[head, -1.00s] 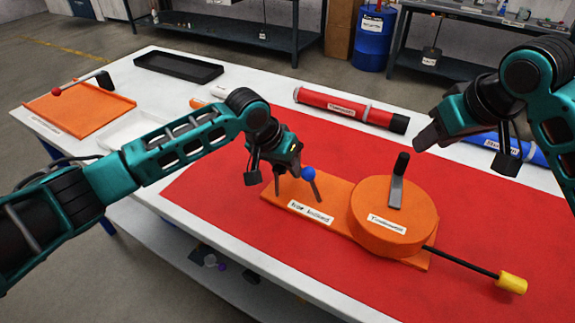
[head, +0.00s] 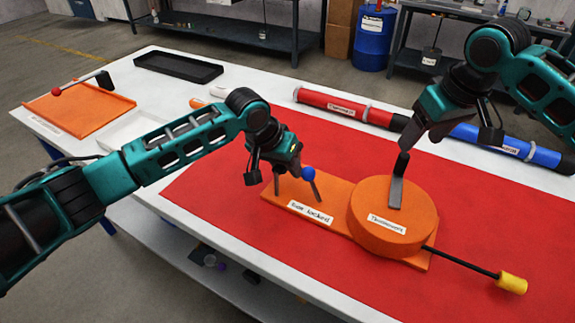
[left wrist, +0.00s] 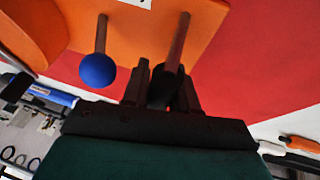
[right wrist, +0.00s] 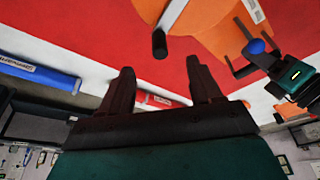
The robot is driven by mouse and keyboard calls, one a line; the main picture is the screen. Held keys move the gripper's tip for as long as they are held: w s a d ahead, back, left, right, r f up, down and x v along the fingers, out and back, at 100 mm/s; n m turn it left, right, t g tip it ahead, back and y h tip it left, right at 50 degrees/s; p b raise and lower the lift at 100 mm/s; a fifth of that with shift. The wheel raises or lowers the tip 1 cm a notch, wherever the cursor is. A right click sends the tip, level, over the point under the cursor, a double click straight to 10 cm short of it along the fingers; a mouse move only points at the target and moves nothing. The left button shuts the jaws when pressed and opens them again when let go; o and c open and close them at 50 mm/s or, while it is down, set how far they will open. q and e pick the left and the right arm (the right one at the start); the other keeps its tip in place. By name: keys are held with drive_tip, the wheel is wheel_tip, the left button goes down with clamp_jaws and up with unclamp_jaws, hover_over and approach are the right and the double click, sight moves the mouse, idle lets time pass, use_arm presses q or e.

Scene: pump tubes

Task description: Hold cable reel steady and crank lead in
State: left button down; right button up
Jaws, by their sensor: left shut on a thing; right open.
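The orange cable reel (head: 385,225) sits on an orange base plate (head: 340,221) on the red mat. Its crank has a grey arm (head: 396,192) and an upright black handle (head: 402,164). A black lead with a yellow end (head: 512,283) sticks out to the lower right. My left gripper (head: 281,168) is shut on a brown post (left wrist: 177,42) at the plate's left end, beside a post topped by a blue ball (head: 308,174). My right gripper (head: 411,136) is open and empty just above the handle; in the right wrist view the handle (right wrist: 160,44) is beyond its fingertips, apart.
A red tube (head: 340,107) and a blue tube (head: 497,143) lie along the table's back. An orange tray (head: 80,108) with a red-knobbed lever and a black tray (head: 178,67) stand at the left. The mat in front of the reel is clear.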

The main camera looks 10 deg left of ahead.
sight(402, 166)
drive_tip(key=shift+x, duration=5)
drive_tip(key=shift+c, duration=0.3)
drive_tip(key=c, duration=1)
drive_tip(key=shift+d+f, duration=0.15)
drive_tip(key=shift+f, duration=0.1)
